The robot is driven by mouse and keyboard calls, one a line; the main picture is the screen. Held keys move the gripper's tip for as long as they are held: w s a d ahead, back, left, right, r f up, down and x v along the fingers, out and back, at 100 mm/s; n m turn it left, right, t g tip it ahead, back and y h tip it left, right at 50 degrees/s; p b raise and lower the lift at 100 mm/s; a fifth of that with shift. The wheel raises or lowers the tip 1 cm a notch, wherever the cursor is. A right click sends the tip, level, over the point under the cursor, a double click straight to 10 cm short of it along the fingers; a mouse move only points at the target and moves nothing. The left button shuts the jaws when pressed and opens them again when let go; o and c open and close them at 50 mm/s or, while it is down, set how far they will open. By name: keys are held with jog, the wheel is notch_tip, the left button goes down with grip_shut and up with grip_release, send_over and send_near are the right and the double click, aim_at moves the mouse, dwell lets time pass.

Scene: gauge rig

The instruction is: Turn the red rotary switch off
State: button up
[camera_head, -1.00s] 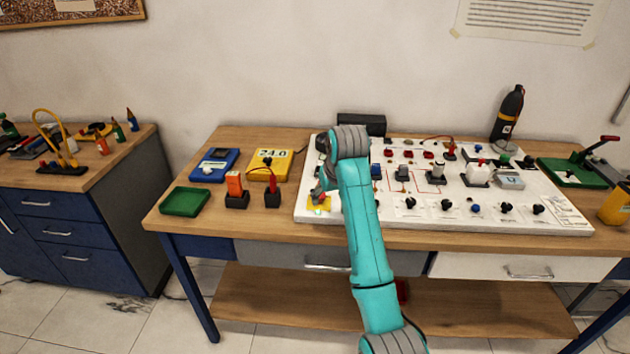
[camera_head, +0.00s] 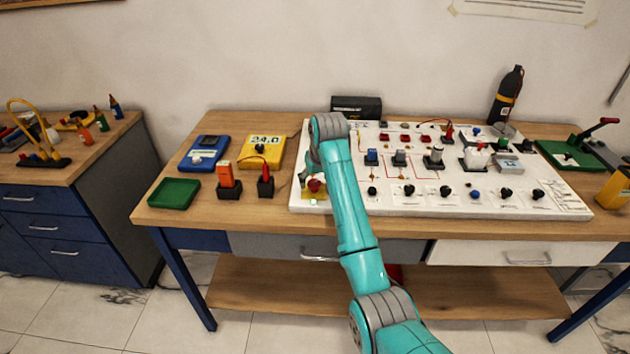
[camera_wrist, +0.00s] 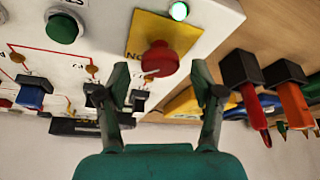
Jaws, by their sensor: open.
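The red rotary switch (camera_wrist: 160,59) sits on a yellow plate (camera_wrist: 178,37) at a corner of the white panel. "ON" lettering shows beside it, and a green lamp (camera_wrist: 179,11) on the panel is lit. In the head view the red switch (camera_head: 316,186) is at the panel's front left. My gripper (camera_wrist: 160,78) is open and empty, its fingers apart on either side of the line to the red knob. Whether they touch it I cannot tell. In the head view my gripper (camera_head: 308,172) is partly hidden by my arm.
The white panel (camera_head: 440,205) carries several black knobs, toggles and coloured buttons. A green button (camera_wrist: 62,28) is near the switch in the wrist view.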

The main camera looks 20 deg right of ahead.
jog(key=shift+w+f, duration=0.15)
jog(key=shift+f, duration=0.35)
jog(key=c, duration=1.1)
